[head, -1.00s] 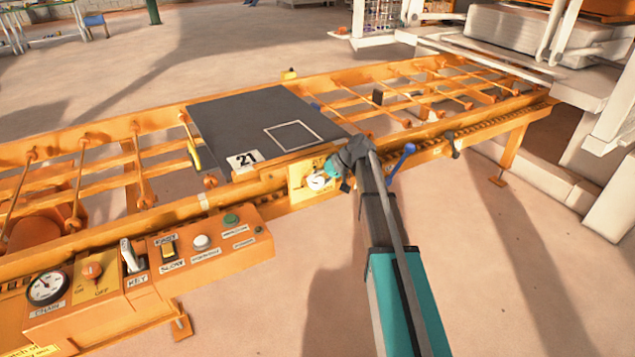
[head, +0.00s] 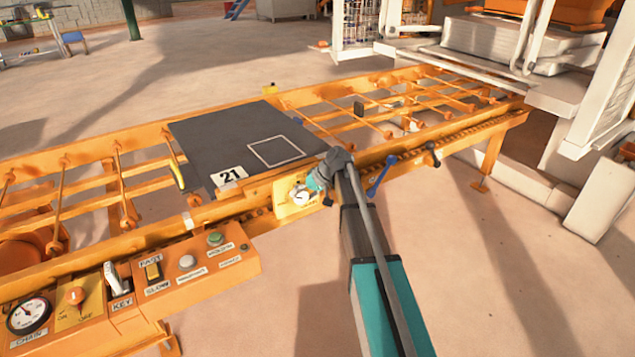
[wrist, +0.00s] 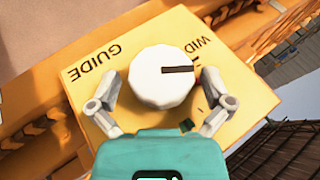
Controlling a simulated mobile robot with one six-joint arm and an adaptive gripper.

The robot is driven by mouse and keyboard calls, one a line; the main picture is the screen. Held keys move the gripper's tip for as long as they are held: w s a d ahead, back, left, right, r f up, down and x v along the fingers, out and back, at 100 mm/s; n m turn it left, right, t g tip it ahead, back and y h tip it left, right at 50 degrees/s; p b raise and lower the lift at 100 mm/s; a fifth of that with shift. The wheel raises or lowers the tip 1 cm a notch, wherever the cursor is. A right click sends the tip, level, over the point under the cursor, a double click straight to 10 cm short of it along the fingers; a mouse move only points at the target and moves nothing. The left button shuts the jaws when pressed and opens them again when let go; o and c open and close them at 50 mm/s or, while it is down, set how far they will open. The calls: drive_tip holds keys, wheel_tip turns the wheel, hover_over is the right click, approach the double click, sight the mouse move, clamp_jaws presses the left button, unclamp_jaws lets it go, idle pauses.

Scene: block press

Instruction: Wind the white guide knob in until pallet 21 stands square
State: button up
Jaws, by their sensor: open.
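Pallet 21 (head: 212,142) is a dark grey board with a white square outline and a "21" label, lying on the orange conveyor. Its near edge looks slightly turned against the near rail (head: 375,152). The white guide knob (head: 301,197) is on a yellow plate on the near side, beside the pallet. In the wrist view the knob (wrist: 158,88) has a dark pointer line towards the right, near the "WIDE" lettering. My gripper (wrist: 161,106) is open, with one finger on each side of the knob. I cannot tell whether the fingers touch it.
An orange control box (head: 205,278) with switches, buttons and a gauge stands at lower left. A blue lever (head: 381,174) and a black-handled one (head: 433,152) stick out right of my gripper. White press framing (head: 590,130) stands at far right. The floor in front is clear.

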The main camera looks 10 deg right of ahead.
drive_tip(key=h+p, duration=0.1)
drive_tip(key=h, duration=0.1)
drive_tip(key=shift+s+a+r+n+t+h+p, duration=0.1)
drive_tip(key=shift+a+r+n+t+h+p, duration=0.05)
drive_tip(key=shift+n+t+h+p, duration=0.55)
drive_tip(key=shift+t+h+p, duration=0.15)
drive_tip(key=shift+h, duration=1.05)
drive_tip(key=shift+s+r+p, duration=0.1)
drive_tip(key=shift+r+p, duration=0.35)
drive_tip(key=p+v, duration=1.2)
drive_tip(key=v, duration=0.1)
drive_tip(key=s+r+g+p, duration=0.1)
drive_tip(key=s+r+p, duration=0.1)
drive_tip(key=s, duration=0.3)
drive_tip(key=s+a+r+m+g+p, duration=0.1)
drive_tip(key=s+r+p, duration=0.2)
drive_tip(key=s, duration=0.3)
drive_tip(key=s+r+m+g+h+p, duration=0.1)
drive_tip(key=s+r+p, duration=0.1)
drive_tip(key=s, duration=0.4)
drive_tip(key=shift+a+r+p, duration=0.15)
drive_tip(key=shift+a+p, duration=0.2)
drive_tip(key=shift+p, duration=0.4)
drive_tip(key=s+r+m+g+p, duration=0.1)
drive_tip(key=s, duration=0.6)
drive_tip(key=shift+r+m+h+p, duration=0.3)
drive_tip(key=shift+p, duration=0.05)
